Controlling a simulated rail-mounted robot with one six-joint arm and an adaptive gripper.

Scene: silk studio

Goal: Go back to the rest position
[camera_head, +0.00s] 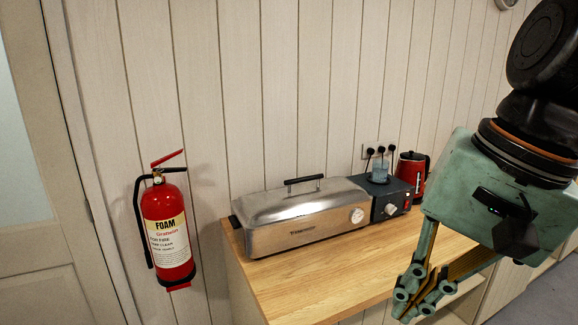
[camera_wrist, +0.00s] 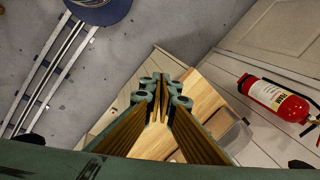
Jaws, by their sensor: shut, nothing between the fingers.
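My gripper (camera_head: 412,297) is at the right of the head view, a green body with its fingers pointing down and to the left. Its fingers are shut with nothing held between them. In the wrist view the closed fingertips (camera_wrist: 162,92) point over the wooden counter (camera_wrist: 205,92). In the head view the gripper hangs in front of the counter's right part (camera_head: 300,285) and hides some of it. I cannot tell the exact gap between the fingertips and the counter.
A fire extinguisher (camera_head: 166,228) hangs on the wall.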

